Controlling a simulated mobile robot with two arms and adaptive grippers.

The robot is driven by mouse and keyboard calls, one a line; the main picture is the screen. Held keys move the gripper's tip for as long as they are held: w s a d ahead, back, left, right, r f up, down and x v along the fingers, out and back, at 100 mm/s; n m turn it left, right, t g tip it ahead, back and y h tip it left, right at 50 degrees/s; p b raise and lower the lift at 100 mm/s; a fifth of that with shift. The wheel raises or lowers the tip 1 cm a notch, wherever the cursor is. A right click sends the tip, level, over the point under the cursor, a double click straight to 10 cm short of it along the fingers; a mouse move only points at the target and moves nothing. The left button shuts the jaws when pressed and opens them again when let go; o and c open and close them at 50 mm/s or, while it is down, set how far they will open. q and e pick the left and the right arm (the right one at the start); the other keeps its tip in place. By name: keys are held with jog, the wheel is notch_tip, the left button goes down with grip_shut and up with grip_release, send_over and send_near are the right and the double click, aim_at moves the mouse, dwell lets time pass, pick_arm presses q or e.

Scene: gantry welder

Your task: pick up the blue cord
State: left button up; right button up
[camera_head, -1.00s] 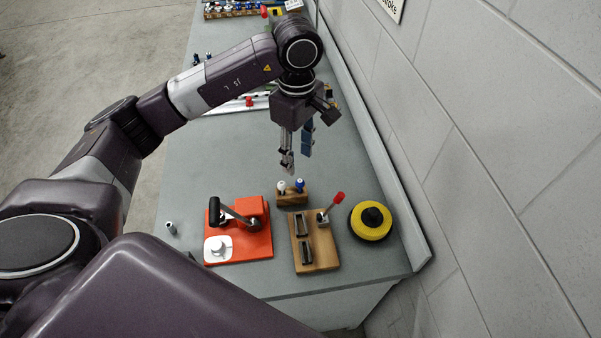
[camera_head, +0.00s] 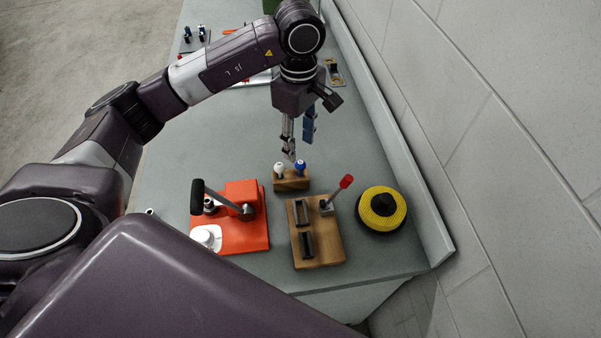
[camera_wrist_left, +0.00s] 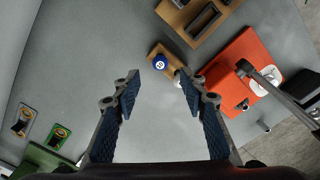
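A small wooden block (camera_head: 291,184) stands on the grey table and holds two upright pieces, one white-topped (camera_head: 279,168) and one blue-topped (camera_head: 300,167). The blue-topped piece is the nearest match to the blue cord; no loose length of cord shows. In the left wrist view its round blue top (camera_wrist_left: 160,62) lies just beyond the gap between my fingertips, and the white top is partly hidden by a finger. My left gripper (camera_head: 298,149) points down, open and empty, just behind and above the block; its spread fingers also show in the wrist view (camera_wrist_left: 160,80). My right gripper is out of view.
An orange fixture (camera_head: 243,235) with a lever stands front left. A wooden board (camera_head: 325,248) with slots and a red-tipped lever stands front centre, and a yellow and black disc (camera_head: 382,209) right of it. A raised edge and wall (camera_head: 500,150) bound the right side.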

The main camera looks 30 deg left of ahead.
aim_at(301, 162)
pick_arm(q)
jog(key=shift+s+d+f+p, duration=0.15)
jog(key=shift+f+p, duration=0.55)
jog(key=shift+f, duration=0.8)
notch_tip(301, 162, down, 4)
jog(key=shift+d+f+p, duration=0.1)
jog(key=shift+d+p, duration=0.05)
jog(key=shift+p, duration=0.85)
jog(key=shift+f, duration=0.3)
jog(key=c, duration=0.9)
